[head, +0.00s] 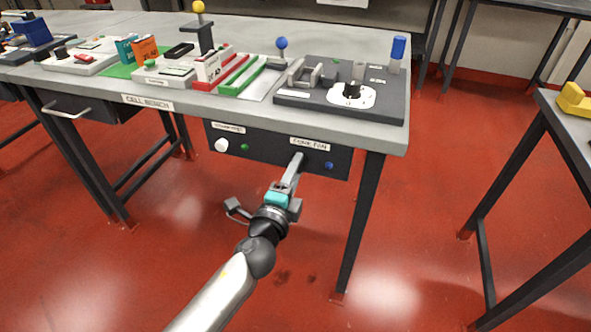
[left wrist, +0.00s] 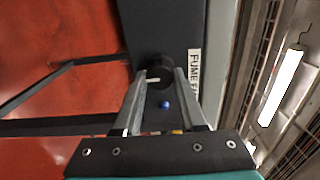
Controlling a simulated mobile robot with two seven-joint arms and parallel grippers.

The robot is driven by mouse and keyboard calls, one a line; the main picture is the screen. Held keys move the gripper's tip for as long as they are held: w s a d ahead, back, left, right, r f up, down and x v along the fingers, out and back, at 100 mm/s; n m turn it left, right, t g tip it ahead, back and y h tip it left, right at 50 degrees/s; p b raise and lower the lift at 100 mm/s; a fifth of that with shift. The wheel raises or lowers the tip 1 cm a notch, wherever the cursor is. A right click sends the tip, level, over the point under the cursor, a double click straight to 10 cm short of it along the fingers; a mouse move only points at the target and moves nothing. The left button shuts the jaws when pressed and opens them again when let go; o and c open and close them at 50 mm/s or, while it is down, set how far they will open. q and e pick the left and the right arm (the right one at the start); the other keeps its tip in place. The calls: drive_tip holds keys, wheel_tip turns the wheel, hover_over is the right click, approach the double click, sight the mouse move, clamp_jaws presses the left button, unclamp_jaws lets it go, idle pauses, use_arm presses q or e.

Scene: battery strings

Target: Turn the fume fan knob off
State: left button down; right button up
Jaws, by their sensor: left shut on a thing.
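The fume fan knob (left wrist: 160,68) is black and round with a white pointer line, on the dark panel under the bench. In the head view the fingers hide it below the FUME FAN label (head: 310,144). My left gripper (head: 297,160) reaches up to the panel and is shut on the knob; the left wrist view shows a finger (left wrist: 158,78) on each side of it. In that view the pointer line lies roughly across the gap between the fingers. A blue lamp (head: 328,165) sits right of the knob. My right gripper is not in view.
The same panel carries a white knob (head: 221,145) and a green lamp (head: 244,147) to the left. The bench top (head: 330,116) overhangs the panel and holds fixtures and levers. A bench leg (head: 361,225) stands right of my arm. A second table (head: 550,104) is at right.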

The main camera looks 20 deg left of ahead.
use_arm(q)
drive_tip(key=shift+c, duration=2.3)
unclamp_jaws()
drive_tip(key=s+b, duration=0.2)
drive_tip(key=s, duration=1.3)
drive_tip(key=shift+s+a+b, duration=0.15)
drive_tip(key=shift+a+b, duration=0.1)
drive_tip(key=shift+b, duration=0.15)
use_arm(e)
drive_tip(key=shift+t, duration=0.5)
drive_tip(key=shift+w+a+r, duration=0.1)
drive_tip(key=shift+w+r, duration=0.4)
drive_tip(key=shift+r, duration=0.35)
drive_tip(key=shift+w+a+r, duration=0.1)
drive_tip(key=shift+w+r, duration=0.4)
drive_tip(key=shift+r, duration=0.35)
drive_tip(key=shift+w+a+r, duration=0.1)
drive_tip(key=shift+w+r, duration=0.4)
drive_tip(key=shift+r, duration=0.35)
